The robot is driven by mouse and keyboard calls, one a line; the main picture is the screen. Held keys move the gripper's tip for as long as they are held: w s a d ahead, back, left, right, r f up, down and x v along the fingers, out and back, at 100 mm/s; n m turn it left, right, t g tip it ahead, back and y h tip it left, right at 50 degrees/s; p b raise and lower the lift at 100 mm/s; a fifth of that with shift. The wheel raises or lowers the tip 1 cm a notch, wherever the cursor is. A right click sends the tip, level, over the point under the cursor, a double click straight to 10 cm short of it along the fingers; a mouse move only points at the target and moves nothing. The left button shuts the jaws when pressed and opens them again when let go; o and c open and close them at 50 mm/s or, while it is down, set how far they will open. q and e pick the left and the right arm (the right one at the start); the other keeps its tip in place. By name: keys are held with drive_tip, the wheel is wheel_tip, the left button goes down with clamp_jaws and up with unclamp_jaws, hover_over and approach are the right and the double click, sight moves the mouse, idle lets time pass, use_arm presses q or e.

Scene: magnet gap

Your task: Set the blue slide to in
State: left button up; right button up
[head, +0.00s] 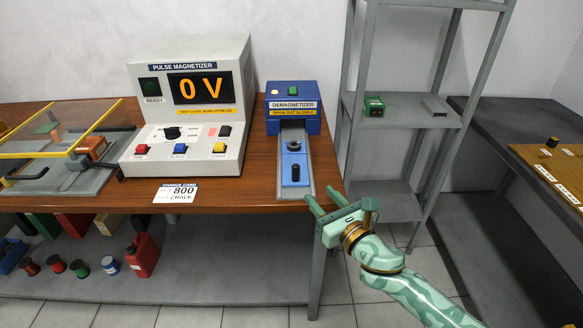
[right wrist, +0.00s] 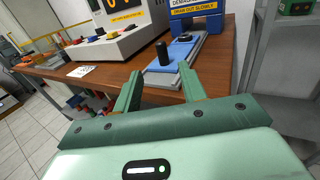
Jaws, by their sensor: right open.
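The blue slide (head: 294,166) lies on a grey track (head: 283,187) that runs out of the front of the blue demagnetizer box (head: 293,113). It is drawn out, with a black upright knob (head: 296,173) near its front end and a dark ring-like piece (head: 294,146) behind the knob. My right gripper (head: 319,199) is open and empty, just right of the track's front end by the table edge. In the right wrist view the slide (right wrist: 178,53) and its knob (right wrist: 162,52) are beyond the open fingers (right wrist: 160,85). My left gripper is out of view.
The pulse magnetizer (head: 192,110) showing 0 V stands left of the demagnetizer. A white card (head: 176,193) lies on the wooden table (head: 240,190). A grey metal shelf (head: 400,115) stands close on the right, behind my right arm.

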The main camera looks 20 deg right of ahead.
sight(298, 170)
drive_tip(key=w+b, duration=0.1)
drive_tip(key=w, duration=0.3)
drive_tip(key=w+a+b, duration=0.1)
drive_tip(key=w, duration=0.3)
drive_tip(key=w+a+b, duration=0.1)
drive_tip(key=w+b, duration=0.1)
drive_tip(key=w, duration=0.3)
drive_tip(key=shift+w+a+f, duration=0.1)
drive_tip(key=shift+a+f, duration=0.1)
drive_tip(key=shift+f, duration=0.15)
drive_tip(key=shift+w+a+r, duration=0.15)
drive_tip(key=shift+w+r, duration=0.05)
drive_tip(key=shift+w, duration=0.5)
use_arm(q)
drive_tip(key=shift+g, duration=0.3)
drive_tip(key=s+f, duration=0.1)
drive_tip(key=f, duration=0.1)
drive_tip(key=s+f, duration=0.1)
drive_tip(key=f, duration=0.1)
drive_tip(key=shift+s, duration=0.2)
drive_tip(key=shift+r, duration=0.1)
use_arm(e)
clamp_jaws()
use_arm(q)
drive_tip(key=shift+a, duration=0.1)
